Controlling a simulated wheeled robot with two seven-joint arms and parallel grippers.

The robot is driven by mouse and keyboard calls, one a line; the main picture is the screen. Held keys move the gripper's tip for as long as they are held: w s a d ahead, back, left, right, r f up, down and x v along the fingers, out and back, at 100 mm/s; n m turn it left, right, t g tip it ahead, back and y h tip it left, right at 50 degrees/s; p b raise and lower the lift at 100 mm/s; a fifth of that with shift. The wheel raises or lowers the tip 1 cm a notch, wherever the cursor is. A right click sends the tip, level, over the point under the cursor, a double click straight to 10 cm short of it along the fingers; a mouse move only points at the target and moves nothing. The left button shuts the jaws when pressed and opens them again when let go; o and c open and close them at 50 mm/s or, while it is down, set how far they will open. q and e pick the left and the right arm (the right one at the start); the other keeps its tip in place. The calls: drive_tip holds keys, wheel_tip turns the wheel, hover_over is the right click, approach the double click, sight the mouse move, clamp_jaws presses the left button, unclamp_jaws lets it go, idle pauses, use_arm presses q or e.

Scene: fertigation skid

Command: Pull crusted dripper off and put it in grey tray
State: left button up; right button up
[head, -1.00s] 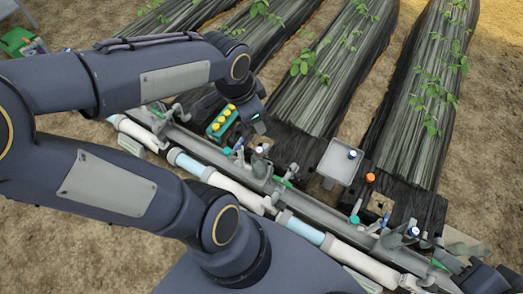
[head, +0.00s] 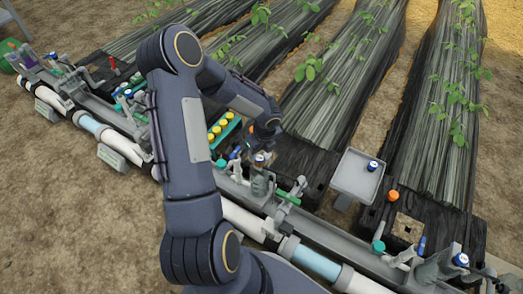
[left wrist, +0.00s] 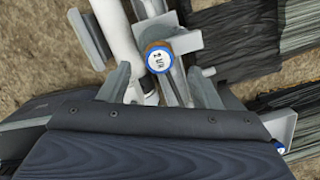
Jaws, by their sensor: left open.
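The crusted dripper (left wrist: 159,57) has a white face with dark print, a blue ring and a brown crust on its upper rim. It sits on a grey fitting on the pipe run. In the head view the dripper (head: 260,158) is just below my left gripper (head: 262,144). In the left wrist view my left gripper (left wrist: 160,80) is open, with a finger to each side of the dripper and gaps between. The grey tray (head: 350,185) stands to the right in the head view and holds one blue-topped dripper (head: 373,165). My right gripper is not in view.
A green rack of yellow caps (head: 222,130) stands left of my left gripper. The grey rail and white pipe (head: 240,218) run diagonally below. Plant beds lie behind.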

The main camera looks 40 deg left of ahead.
sight(260, 158)
use_arm(q)
drive_tip(key=f, duration=0.1)
drive_tip(key=f+b, duration=0.1)
drive_tip(key=f, duration=0.1)
drive_tip(key=f+b, duration=0.1)
drive_tip(key=f, duration=0.1)
drive_tip(key=shift+w+a+f, duration=0.1)
drive_tip(key=shift+a+f, duration=0.05)
drive_tip(key=shift+a, duration=0.2)
drive_tip(key=c, duration=1.2)
drive_tip(key=shift+r, duration=0.2)
drive_tip(key=shift+r+p, duration=1.45)
drive_tip(key=shift+p, duration=0.1)
